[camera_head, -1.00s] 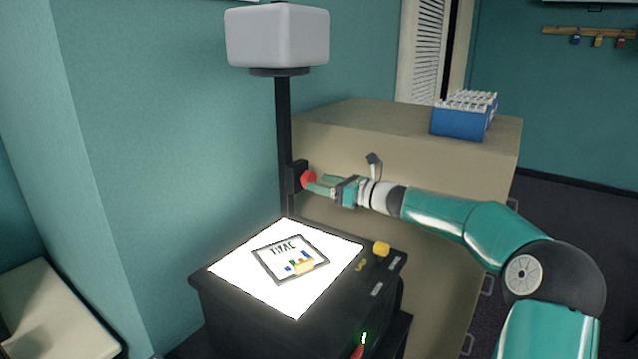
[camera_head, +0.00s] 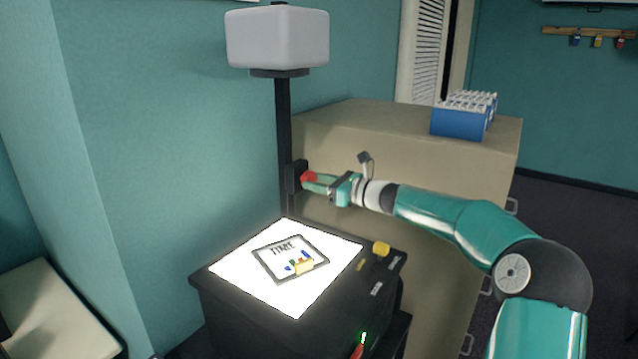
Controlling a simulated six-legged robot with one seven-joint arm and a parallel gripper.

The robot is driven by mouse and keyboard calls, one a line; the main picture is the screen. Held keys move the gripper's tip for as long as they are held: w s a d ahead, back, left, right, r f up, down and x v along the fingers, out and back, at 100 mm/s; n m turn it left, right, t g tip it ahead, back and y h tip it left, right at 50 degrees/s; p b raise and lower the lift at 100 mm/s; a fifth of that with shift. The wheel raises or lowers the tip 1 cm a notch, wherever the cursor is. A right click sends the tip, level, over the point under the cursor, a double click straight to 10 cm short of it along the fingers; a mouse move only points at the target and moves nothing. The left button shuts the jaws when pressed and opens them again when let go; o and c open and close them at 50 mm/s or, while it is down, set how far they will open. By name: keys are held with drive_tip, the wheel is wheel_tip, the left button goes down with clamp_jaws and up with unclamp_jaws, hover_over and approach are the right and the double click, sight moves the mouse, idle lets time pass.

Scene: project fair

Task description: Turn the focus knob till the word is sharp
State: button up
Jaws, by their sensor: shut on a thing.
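The red focus knob (camera_head: 308,177) sits on a black block on the upright post (camera_head: 284,140) of an overhead projector. My gripper (camera_head: 316,181) is shut on the knob, reaching in from the right. The gripper fingers cover part of the knob. The grey projector head (camera_head: 277,38) is at the top of the post. The lit stage (camera_head: 240,270) of the projector is below, with a framed transparency (camera_head: 290,279) on it that bears a dark word and small coloured bars. The projected picture is not in view, so I cannot tell whether the word is sharp there.
A yellow knob (camera_head: 381,249) is on the projector's top right. A beige cabinet (camera_head: 400,135) stands behind my gripper, with a blue rack (camera_head: 462,117) on it. The teal wall is close on the left. A pale table (camera_head: 45,310) is at lower left.

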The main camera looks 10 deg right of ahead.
drive_tip(key=n, duration=0.4)
drive_tip(key=o, duration=1)
drive_tip(key=shift+r, duration=0.1)
drive_tip(key=v, duration=1.3)
drive_tip(key=shift+s+d, duration=0.25)
drive_tip(key=shift+s, duration=0.05)
